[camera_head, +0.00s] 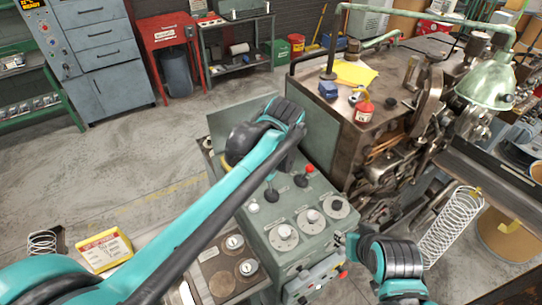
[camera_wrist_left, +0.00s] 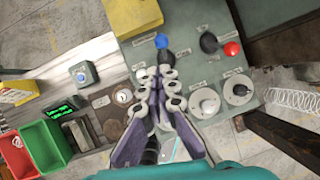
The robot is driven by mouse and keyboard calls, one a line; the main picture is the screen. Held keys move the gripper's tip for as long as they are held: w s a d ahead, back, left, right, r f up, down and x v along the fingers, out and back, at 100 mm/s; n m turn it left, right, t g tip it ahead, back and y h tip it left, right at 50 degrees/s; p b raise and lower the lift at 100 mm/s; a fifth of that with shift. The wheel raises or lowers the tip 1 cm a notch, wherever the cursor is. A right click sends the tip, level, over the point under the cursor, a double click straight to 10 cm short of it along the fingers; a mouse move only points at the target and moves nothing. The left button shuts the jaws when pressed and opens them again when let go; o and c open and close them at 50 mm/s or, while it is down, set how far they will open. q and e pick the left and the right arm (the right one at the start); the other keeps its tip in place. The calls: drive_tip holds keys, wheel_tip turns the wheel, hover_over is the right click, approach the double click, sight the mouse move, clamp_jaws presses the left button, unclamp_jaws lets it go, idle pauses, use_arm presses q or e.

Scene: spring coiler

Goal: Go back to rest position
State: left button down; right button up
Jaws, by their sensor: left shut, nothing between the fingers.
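My left gripper (camera_wrist_left: 160,72) shows in the left wrist view with its fingers together and nothing between them. It hangs over the grey-green control console (camera_head: 262,222), near the lever with the blue knob (camera_wrist_left: 161,41). I cannot tell whether the fingertips touch the panel. In the head view my teal left arm reaches from the lower left across the console, and the arm hides the gripper. Part of my right arm shows at the lower right of the head view, beside the console; its gripper is not seen.
The console carries a red-knobbed lever (camera_head: 309,170) and several dials (camera_head: 285,238). A heavy coiling machine (camera_head: 345,120) stands just behind and right, with a spring (camera_head: 450,228) nearby. A yellow box (camera_head: 104,249) lies at left. Open floor (camera_head: 130,150) spreads at the left back.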

use_arm(q)
drive_tip(key=shift+s, duration=0.1)
drive_tip(key=s+a+f+n+b, duration=0.4)
drive_tip(key=s+a+f+n, duration=0.1)
drive_tip(key=n, duration=0.5)
drive_tip(key=s+a+f+n+t+h+b, duration=0.1)
drive_tip(key=s+a+f+n+b, duration=0.3)
drive_tip(key=s+f+n, duration=0.3)
drive_tip(key=s+a+f+n+t+b, duration=0.1)
drive_tip(key=s+a+f+n+b, duration=0.4)
drive_tip(key=n, duration=0.9)
wheel_tip(320, 180, down, 4)
drive_tip(key=shift+s+a+r+b, duration=0.1)
drive_tip(key=shift+s+a+b, duration=0.3)
drive_tip(key=shift+s, duration=0.65)
drive_tip(key=shift+d, duration=0.1)
